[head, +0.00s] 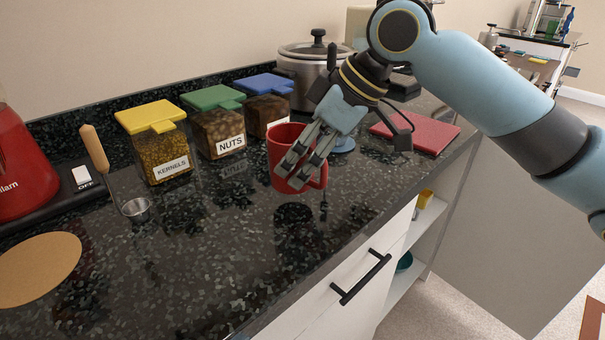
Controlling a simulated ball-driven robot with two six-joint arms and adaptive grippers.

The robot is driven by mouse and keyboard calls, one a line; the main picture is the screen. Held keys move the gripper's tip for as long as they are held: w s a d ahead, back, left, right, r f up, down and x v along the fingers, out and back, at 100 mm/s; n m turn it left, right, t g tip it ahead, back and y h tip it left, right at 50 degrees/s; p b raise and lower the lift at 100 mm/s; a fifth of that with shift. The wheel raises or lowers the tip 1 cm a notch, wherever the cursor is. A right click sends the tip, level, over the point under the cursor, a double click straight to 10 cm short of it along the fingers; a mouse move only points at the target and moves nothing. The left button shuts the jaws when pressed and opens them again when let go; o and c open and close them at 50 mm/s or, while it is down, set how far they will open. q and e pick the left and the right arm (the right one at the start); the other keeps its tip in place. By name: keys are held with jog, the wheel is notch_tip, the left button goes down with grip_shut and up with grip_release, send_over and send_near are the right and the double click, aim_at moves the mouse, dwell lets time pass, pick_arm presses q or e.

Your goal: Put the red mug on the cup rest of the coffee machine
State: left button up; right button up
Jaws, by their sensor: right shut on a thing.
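The red mug (283,146) is upright in the middle of the head view, with its handle toward the lower right. My right gripper (298,172) reaches in from the upper right and is shut on the mug, its fingers over the mug's right side. The mug appears to be held above the dark counter, with a dark shadow or reflection below it. I cannot make out a coffee machine with a cup rest for certain; a red appliance (20,165) is cut off at the left edge. My left gripper is not in view.
Jars with yellow (150,115), green (213,97) and blue (265,84) lids stand behind the mug. A silver pot (302,66) is at the back. A red board (430,132) lies right. A scoop (135,208) and cork mat (38,268) are left. The front counter is clear.

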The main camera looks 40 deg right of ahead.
jog(key=shift+f, duration=1.6)
jog(key=shift+f, duration=0.1)
jog(key=o, duration=1.5)
jog(key=shift+c, duration=0.2)
